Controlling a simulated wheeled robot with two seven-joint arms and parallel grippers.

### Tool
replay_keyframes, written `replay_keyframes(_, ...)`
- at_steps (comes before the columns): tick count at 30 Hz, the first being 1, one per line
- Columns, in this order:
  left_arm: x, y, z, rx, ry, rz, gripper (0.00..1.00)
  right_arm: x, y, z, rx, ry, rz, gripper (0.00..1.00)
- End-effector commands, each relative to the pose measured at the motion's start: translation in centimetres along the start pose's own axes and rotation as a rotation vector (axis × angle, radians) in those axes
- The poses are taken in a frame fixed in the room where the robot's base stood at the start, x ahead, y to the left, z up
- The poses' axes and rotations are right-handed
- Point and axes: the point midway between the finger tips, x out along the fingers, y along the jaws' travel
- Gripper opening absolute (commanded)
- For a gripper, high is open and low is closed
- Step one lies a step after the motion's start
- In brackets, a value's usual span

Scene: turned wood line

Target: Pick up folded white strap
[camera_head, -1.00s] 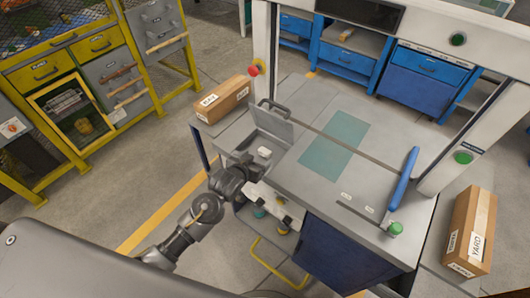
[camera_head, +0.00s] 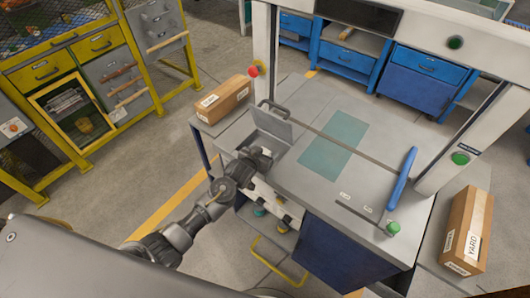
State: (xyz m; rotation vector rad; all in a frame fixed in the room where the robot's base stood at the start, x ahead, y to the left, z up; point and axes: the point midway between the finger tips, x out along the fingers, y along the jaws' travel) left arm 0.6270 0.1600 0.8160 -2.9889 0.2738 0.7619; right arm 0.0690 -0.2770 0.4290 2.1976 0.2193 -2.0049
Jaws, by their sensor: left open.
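My left gripper (camera_head: 264,157) reaches in from the lower left, over the left part of the grey bench top, beside the raised grey lid. It is open. A small white patch (camera_head: 267,152) shows at its fingertips; it looks like the folded white strap, mostly hidden by the gripper. I cannot tell whether the fingers touch it or stand around it. My right gripper is not in view.
The bench top (camera_head: 290,183) carries a raised grey lid (camera_head: 272,124), a green mat (camera_head: 333,142), and a blue handle (camera_head: 402,178) at right. Cardboard boxes stand at left (camera_head: 222,99) and right (camera_head: 466,230). White posts frame the bench.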

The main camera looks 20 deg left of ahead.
Motion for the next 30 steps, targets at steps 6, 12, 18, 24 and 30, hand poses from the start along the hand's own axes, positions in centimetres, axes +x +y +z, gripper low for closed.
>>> replay_keyframes(6, 0.0, 0.0, 0.0, 0.000, 0.000, 0.000, 0.56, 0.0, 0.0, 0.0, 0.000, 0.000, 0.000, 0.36)
replay_keyframes(12, 0.0, 0.0, 0.0, 0.000, -0.001, -0.001, 0.30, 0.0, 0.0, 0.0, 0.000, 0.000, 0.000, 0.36)
replay_keyframes(18, 0.0, 0.0, 0.0, 0.000, 0.000, -0.001, 0.27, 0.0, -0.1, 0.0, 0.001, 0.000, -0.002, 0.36)
replay_keyframes(24, -0.3, 0.0, -0.6, 0.000, 0.001, -0.001, 0.27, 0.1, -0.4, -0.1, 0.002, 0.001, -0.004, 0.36)
replay_keyframes(30, -2.0, 0.0, -3.8, -0.001, 0.005, 0.000, 0.27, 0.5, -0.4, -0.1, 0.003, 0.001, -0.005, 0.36)
